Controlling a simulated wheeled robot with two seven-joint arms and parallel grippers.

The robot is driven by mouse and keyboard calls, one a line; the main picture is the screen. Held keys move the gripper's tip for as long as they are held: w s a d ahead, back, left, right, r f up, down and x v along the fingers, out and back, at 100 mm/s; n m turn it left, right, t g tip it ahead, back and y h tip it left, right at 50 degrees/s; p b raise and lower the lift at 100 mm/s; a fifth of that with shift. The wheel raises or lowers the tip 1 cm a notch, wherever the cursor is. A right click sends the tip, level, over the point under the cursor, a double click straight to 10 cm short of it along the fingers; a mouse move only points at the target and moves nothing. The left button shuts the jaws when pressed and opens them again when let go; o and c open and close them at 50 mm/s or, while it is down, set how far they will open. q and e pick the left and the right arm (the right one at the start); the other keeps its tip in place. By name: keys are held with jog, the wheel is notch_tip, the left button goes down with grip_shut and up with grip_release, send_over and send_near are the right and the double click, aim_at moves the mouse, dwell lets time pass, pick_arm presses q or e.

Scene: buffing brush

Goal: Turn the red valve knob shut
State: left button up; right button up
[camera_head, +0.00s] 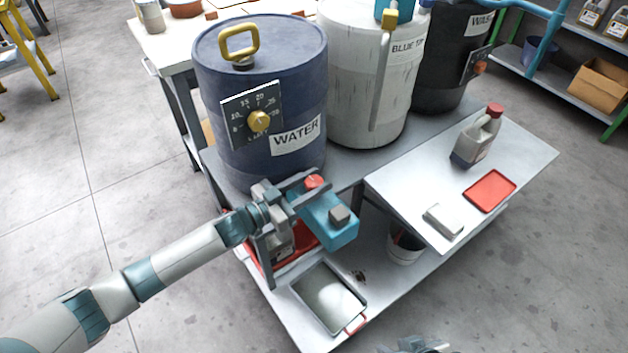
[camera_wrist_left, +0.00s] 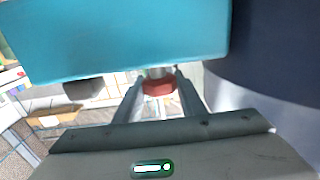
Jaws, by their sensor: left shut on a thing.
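The red valve knob (camera_head: 313,181) is small and round and sits at a teal valve block (camera_head: 333,232) in front of the blue WATER drum (camera_head: 262,70). My left gripper (camera_head: 309,186) reaches in from the left and is shut on the knob. In the left wrist view the knob (camera_wrist_left: 158,87) sits between the two fingers, below the teal block (camera_wrist_left: 120,40). The fingers partly hide the knob's sides. A small grey part at the bottom edge of the head view looks like my right gripper (camera_head: 415,345), mostly cut off.
A yellow dial (camera_head: 258,121) is on the drum's front. White (camera_head: 365,80) and black (camera_head: 447,60) drums stand to the right. A grey tray (camera_head: 328,297) lies on the lower shelf. A side table (camera_head: 520,155) holds a jug, a red tray and a pale block.

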pick_arm(q)
jog(key=shift+g, duration=0.3)
jog(key=o, duration=1)
jog(key=shift+o, duration=0.2)
jog(key=v, duration=1.7)
jog(key=shift+a+f, duration=0.2)
